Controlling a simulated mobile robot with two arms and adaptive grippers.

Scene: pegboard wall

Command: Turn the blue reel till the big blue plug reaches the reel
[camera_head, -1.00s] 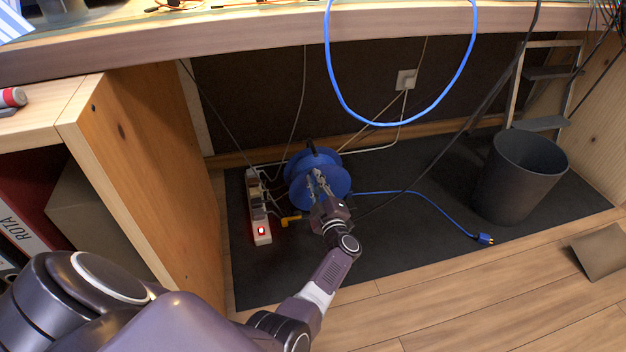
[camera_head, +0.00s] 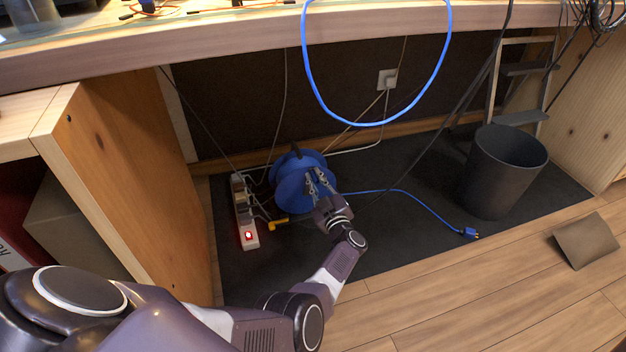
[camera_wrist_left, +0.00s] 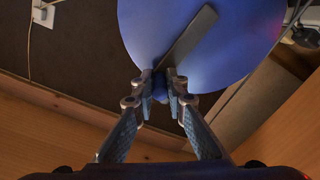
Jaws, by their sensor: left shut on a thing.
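The blue reel (camera_head: 290,186) stands on the dark mat under the desk. My left gripper (camera_head: 318,185) is at its front face. In the left wrist view the gripper (camera_wrist_left: 165,86) is shut on the reel's small blue crank handle, mostly hidden between the fingertips, near a grey crank bar (camera_wrist_left: 190,38) on the blue disc (camera_wrist_left: 240,30). The big blue plug (camera_head: 469,232) lies on the mat's front right, apart from the reel. Its blue cable (camera_head: 405,195) runs along the mat from the reel's right side. My right gripper is not in view.
A power strip (camera_head: 243,212) with a lit red switch lies left of the reel, a yellow piece (camera_head: 278,223) beside it. A dark bin (camera_head: 504,170) stands right of the cable. A blue cable loop (camera_head: 318,95) hangs from the desk (camera_head: 250,45). A wooden panel (camera_head: 130,180) stands at left.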

